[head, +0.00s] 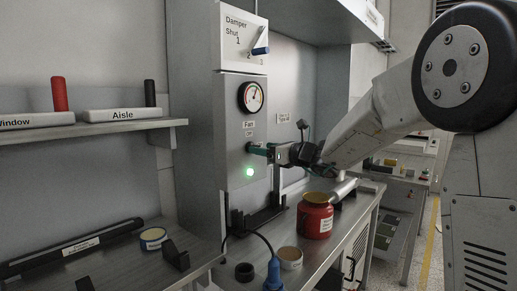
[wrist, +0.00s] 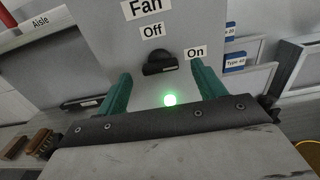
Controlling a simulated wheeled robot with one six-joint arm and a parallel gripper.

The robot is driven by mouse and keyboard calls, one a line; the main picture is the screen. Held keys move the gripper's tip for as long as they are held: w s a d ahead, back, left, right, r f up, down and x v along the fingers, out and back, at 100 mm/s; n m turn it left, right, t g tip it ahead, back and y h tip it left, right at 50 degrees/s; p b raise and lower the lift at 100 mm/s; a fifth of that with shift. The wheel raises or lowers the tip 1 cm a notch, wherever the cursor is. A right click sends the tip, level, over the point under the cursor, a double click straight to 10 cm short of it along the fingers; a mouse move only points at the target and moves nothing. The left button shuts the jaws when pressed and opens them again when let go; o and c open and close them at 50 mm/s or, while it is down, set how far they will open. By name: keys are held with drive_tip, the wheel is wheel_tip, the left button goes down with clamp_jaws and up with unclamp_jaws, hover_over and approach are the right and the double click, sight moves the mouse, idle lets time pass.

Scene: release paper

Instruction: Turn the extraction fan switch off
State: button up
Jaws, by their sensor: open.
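The fan switch is a dark rotary knob (wrist: 158,62) on a grey panel, below the "Fan" label (wrist: 146,8). The "Off" label (wrist: 152,31) is above it and the "On" label (wrist: 196,52) is to its right. A pale mark on the knob sits on the side toward "On". A green lamp (wrist: 169,100) glows below the knob. My gripper (wrist: 160,76) is open, with one green finger on each side of the knob; contact cannot be told.
A dial gauge (head: 252,97) and the damper lever (head: 260,50) are above on the same cabinet. A red jar (head: 315,216) stands on the bench below my arm. A shelf (head: 90,132) with red and black handles is at left.

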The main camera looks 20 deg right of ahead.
drive_tip(key=shift+x, duration=1.65)
drive_tip(key=c, duration=1)
drive_tip(key=shift+n, duration=0.4)
drive_tip(key=n, duration=1.6)
drive_tip(key=shift+s+a+f+n, duration=0.2)
drive_tip(key=shift+f+n, duration=0.15)
drive_tip(key=shift+n, duration=0.05)
drive_tip(key=shift+o, duration=0.2)
drive_tip(key=shift+n, duration=0.3)
